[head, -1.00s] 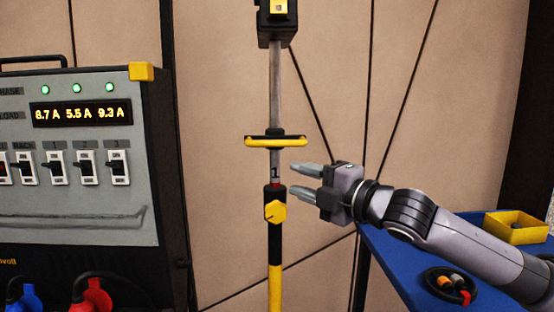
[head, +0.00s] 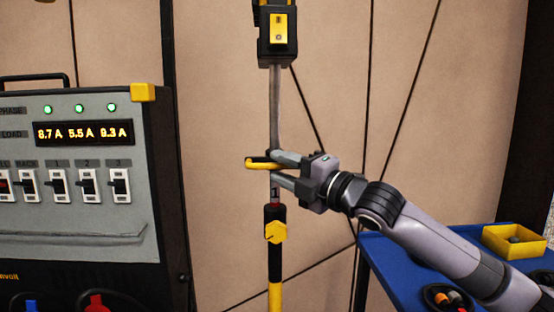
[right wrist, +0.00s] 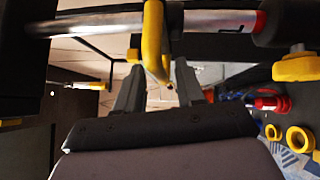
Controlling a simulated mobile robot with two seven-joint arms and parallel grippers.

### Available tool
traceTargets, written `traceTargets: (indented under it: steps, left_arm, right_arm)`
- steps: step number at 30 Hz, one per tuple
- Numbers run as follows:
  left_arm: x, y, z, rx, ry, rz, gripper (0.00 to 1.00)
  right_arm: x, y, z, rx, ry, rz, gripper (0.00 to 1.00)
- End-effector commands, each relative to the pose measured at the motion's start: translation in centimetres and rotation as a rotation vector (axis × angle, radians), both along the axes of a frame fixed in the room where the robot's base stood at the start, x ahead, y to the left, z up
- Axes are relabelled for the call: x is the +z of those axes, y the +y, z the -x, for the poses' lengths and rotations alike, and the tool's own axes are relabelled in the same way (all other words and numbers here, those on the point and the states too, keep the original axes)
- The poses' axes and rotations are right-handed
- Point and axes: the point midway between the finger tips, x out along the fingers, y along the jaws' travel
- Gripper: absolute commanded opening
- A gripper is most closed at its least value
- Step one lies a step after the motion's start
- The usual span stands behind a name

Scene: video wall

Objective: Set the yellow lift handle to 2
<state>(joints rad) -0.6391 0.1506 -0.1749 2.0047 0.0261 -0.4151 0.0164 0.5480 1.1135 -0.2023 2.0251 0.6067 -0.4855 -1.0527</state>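The yellow lift handle (head: 262,164) is a crossbar on a thin upright pole (head: 275,105) in the middle of the head view. A small dark mark, like a 1, shows on the pole just below it. My right gripper (head: 279,170) reaches the handle from the right, its fingers one above the other and apart. In the right wrist view the handle (right wrist: 155,42) lies between the two open fingers (right wrist: 158,88), with gaps visible. The handle's right part is hidden by the gripper in the head view. My left gripper is not in view.
A yellow knob (head: 275,232) sits on the pole's lower part, and a black box (head: 277,45) tops the pole. A grey power cabinet (head: 90,235) stands left. A blue table (head: 385,262) with a yellow bin (head: 515,241) is at lower right, under my arm.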

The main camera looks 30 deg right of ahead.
Motion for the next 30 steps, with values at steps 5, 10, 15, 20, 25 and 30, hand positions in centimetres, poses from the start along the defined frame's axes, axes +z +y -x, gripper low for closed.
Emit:
traceTargets:
  steps: [5, 10, 15, 20, 25, 30]
  left_arm:
    - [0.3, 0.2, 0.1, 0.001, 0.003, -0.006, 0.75]
    - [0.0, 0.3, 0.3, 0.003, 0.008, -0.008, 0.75]
    - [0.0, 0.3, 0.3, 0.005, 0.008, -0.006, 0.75]
    - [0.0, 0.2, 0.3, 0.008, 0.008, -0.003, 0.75]
    - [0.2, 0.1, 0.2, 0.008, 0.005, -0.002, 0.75]
    - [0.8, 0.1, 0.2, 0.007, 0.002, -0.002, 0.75]
  right_arm:
    - [0.3, 0.3, -1.3, -0.001, 0.001, -0.003, 0.38]
    - [0.2, 0.5, -1.8, 0.001, 0.001, -0.001, 0.38]
    - [0.2, 0.5, -1.8, 0.0, 0.002, 0.0, 0.38]
    - [0.2, 0.5, -1.8, 0.0, 0.002, -0.001, 0.05]
    - [0.2, 0.4, -1.8, 0.0, 0.002, -0.001, 0.0]
    - [0.7, 0.4, -1.8, 0.0, 0.001, 0.0, 0.0]
